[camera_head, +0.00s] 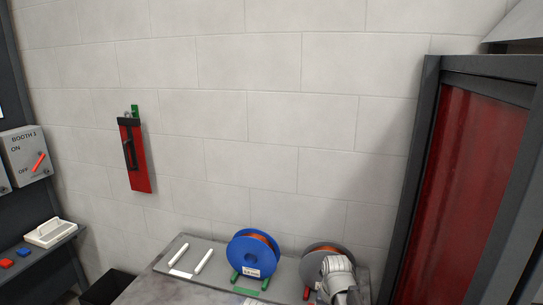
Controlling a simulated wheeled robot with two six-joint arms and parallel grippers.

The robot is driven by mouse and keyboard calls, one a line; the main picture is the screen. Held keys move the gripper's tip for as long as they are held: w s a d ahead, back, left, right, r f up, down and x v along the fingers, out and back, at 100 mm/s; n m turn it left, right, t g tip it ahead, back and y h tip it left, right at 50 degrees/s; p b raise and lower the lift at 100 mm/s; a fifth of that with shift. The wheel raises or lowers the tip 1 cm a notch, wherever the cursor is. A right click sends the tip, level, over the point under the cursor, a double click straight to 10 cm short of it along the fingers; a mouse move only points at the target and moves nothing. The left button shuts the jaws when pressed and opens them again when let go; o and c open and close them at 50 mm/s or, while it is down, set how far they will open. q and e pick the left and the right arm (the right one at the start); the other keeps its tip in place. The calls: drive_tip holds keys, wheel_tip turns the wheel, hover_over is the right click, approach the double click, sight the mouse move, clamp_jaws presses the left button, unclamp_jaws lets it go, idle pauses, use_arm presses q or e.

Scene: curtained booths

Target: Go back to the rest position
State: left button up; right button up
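My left gripper is not in view. A pale grey rounded part, which looks like a piece of my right arm, rises from the bottom edge in front of the grey spool. No fingertips show on it, so my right gripper is not seen. The grey table (205,287) stands at the bottom centre against the wall. On it are a blue spool (250,255) with orange wire, standing on green supports, and a grey spool (314,262) with orange wire, partly hidden by the pale part.
Two white bars (203,261) lie left of the blue spool. A red holder (136,158) hangs on the wall. A switch box (27,155) marked BOOTH 3 and a shelf (40,250) are at left. A dark bin (106,288) is below. A red curtain (465,190) in a dark frame closes the right.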

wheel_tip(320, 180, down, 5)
drive_tip(key=b, duration=0.4)
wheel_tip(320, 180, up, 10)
drive_tip(key=p, duration=1)
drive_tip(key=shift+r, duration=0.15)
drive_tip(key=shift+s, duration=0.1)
